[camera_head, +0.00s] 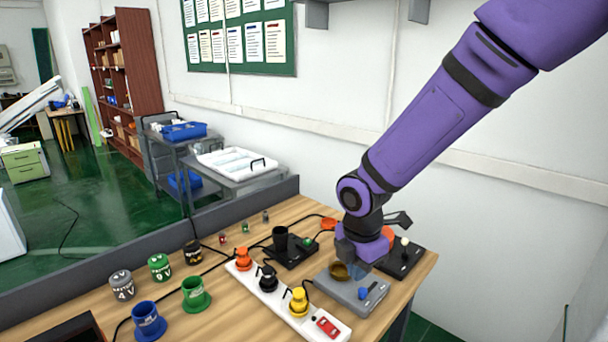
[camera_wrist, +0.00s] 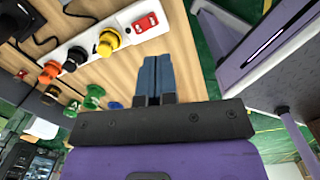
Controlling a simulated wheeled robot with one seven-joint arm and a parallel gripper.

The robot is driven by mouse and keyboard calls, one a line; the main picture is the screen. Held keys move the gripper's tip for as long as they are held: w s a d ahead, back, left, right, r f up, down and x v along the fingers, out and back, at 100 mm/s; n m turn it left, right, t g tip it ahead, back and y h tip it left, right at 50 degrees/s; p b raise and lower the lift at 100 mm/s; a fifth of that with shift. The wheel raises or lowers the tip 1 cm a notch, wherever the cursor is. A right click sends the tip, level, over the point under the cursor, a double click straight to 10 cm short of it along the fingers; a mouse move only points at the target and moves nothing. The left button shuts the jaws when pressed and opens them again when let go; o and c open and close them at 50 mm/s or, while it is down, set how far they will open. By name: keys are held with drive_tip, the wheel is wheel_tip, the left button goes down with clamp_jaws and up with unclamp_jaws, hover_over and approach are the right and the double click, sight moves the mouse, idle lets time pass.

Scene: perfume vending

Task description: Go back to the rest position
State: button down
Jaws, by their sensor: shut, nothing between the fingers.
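The hand is close to a grey box (camera_head: 368,303) with a blue knob. The fingertips are hard to make out there, and I cannot tell how far above the box they are.
A white power strip (camera_head: 272,296) with orange, black and yellow plugs and a red switch lies left of the hand. Blue (camera_head: 149,321) and green (camera_head: 195,295) cups stand further left. A black device (camera_head: 404,259) lies right of the hand. The wall is behind; space above the table's left side is free.

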drive_tip(key=s+d+r+m+t, duration=0.1)
drive_tip(key=s+d+r+m, duration=0.2)
drive_tip(key=d+r+m, duration=0.35)
drive_tip(key=s+d+r+m+t, duration=0.1)
drive_tip(key=s+d+r+m, duration=0.2)
drive_tip(key=d+r+m, duration=0.4)
drive_tip(key=s+d+r+m+t, duration=0.1)
drive_tip(key=s+d+r+m, duration=0.1)
drive_tip(key=s+r+m, duration=0.2)
drive_tip(key=s+d+r+m+t, duration=0.1)
drive_tip(key=s+d+r+m, duration=0.2)
drive_tip(key=s+m, duration=0.4)
drive_tip(key=shift+s+r+t, duration=0.3)
drive_tip(key=shift+s+r, duration=0.05)
drive_tip(key=shift+s, duration=0.5)
